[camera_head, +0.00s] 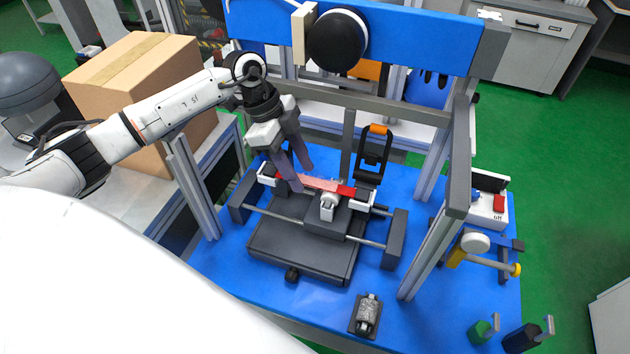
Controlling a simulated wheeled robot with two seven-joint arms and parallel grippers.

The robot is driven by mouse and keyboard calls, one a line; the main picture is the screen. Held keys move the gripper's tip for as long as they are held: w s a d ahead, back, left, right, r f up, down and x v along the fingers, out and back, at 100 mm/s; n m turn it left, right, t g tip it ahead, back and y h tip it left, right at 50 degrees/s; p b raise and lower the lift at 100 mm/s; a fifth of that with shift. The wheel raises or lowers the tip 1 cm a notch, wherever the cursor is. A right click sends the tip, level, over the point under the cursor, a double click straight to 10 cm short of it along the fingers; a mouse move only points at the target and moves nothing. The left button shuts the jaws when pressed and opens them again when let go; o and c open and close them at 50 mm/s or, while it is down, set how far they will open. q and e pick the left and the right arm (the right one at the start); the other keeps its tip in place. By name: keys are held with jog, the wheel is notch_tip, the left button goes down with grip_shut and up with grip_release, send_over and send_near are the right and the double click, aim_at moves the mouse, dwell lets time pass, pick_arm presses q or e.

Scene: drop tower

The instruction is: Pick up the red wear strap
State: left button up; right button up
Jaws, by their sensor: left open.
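The red wear strap (322,184) lies across the top of the dark fixture (305,243) in the middle of the blue table, with white clamp pieces at its ends. Its middle looks paler than its red ends. My left gripper (304,180) points down at the left part of the strap. Its two grey-purple fingers are apart, one in front of the strap and one toward its far side. I cannot tell whether they touch it. My right gripper is not in view.
A grey frame with an upright post (458,160) surrounds the fixture, below a blue beam (420,40). A black holder with an orange top (375,152) stands behind the strap. A small metal block (367,315) sits at the front. A cardboard box (150,90) is at left.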

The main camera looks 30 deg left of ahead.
pick_arm(q)
jog(key=shift+c, duration=0.3)
grip_shut()
jog(key=shift+r, duration=0.2)
